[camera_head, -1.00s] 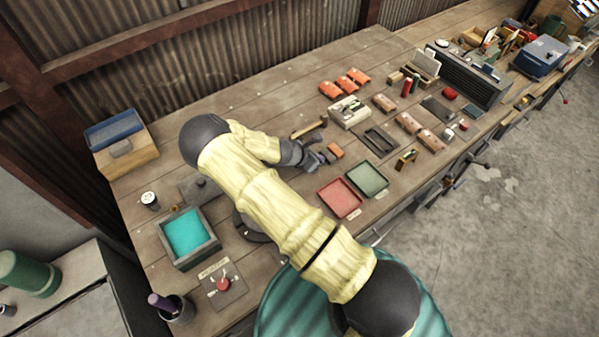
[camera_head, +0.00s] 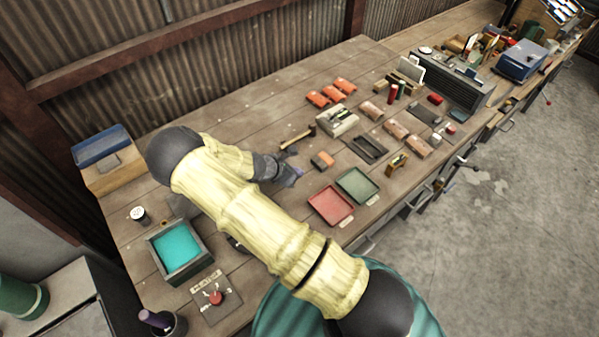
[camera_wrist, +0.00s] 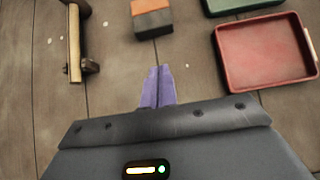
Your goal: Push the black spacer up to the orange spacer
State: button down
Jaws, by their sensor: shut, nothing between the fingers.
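The orange spacer (camera_wrist: 151,6) and the black spacer (camera_wrist: 153,24) lie on the wooden bench at the top of the wrist view. The black one is on the side nearer my gripper, and the two appear to touch face to face. In the head view the orange spacer (camera_head: 327,158) and the black spacer (camera_head: 316,163) form one small pair. My gripper (camera_wrist: 158,72) has its purple fingers shut and empty. They point at the black spacer, with bare wood between. In the head view my gripper (camera_head: 297,173) is just left of the pair.
A hammer (camera_wrist: 74,45) lies left of the spacers. A red tray (camera_wrist: 265,50) and a green tray (camera_head: 357,185) lie to the right. A dark slotted holder (camera_head: 367,148) is beyond the spacers. Bare wood surrounds my fingers.

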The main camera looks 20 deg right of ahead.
jog(key=b+v, duration=0.1)
jog(key=v, duration=0.5)
jog(key=shift+a+b, duration=0.1)
jog(key=shift+b, duration=0.25)
jog(key=shift+s+a+r, duration=0.2)
jog(key=shift+a+r, duration=0.15)
jog(key=shift+r, duration=0.1)
jog(key=s+d+r+m+y, duration=0.2)
jog(key=s+r+m+y, duration=0.6)
jog(key=s+r+m, duration=0.9)
jog(key=s+m+b, duration=0.1)
jog(key=m, duration=0.4)
jog(key=shift+s+d+g, duration=0.25)
jog(key=shift+d+g, duration=0.05)
jog(key=shift+d, duration=0.05)
jog(key=shift+r, duration=0.15)
jog(key=shift+a, duration=0.15)
